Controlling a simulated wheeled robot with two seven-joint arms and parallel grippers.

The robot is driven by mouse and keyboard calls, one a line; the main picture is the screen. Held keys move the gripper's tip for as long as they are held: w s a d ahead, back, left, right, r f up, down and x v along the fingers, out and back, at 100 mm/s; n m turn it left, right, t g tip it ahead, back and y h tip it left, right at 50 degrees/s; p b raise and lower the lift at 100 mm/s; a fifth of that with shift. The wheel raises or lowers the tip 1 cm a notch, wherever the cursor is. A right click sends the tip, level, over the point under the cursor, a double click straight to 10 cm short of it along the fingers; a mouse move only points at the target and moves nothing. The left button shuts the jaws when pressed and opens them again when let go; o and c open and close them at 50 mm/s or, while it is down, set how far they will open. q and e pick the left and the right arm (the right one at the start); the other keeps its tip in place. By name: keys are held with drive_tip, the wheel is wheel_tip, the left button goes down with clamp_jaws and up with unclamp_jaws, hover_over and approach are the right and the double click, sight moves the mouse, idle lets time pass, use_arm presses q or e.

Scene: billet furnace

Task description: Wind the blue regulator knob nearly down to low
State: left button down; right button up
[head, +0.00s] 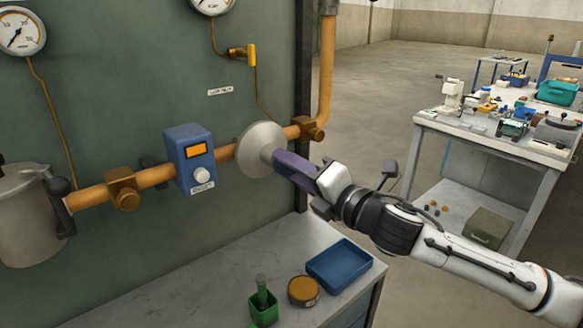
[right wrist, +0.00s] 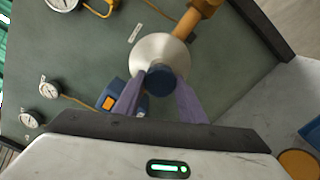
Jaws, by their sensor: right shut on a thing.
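The blue regulator knob (right wrist: 160,80) shows in the right wrist view as a dark blue round end in front of a pale grey disc (right wrist: 158,52). In the head view the disc (head: 258,146) sits on the orange pipe, and the knob is mostly hidden by my fingers. My right gripper (head: 284,163) reaches it from the right with its purple fingers. In the right wrist view the right gripper's fingers (right wrist: 160,90) are on either side of the knob, shut on it. No pointer or scale on the knob is readable. My left gripper is not in view.
A blue box (head: 190,158) with an orange display and white dial is left of the disc. A grey canister (head: 30,220) stands far left. Below, a bench holds a blue tray (head: 339,265), a round orange-topped tin (head: 303,291) and a green holder (head: 263,307). A cluttered workbench (head: 460,130) stands right.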

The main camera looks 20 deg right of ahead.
drive_tip(key=n, duration=2.6)
drive_tip(key=shift+d+f+n, duration=0.1)
drive_tip(key=shift+d+n, duration=0.1)
drive_tip(key=shift+n, duration=0.5)
drive_tip(key=o, duration=1)
drive_tip(key=shift+o, duration=0.2)
drive_tip(key=b+v, duration=0.1)
drive_tip(key=v, duration=0.9)
drive_tip(key=shift+b, duration=0.3)
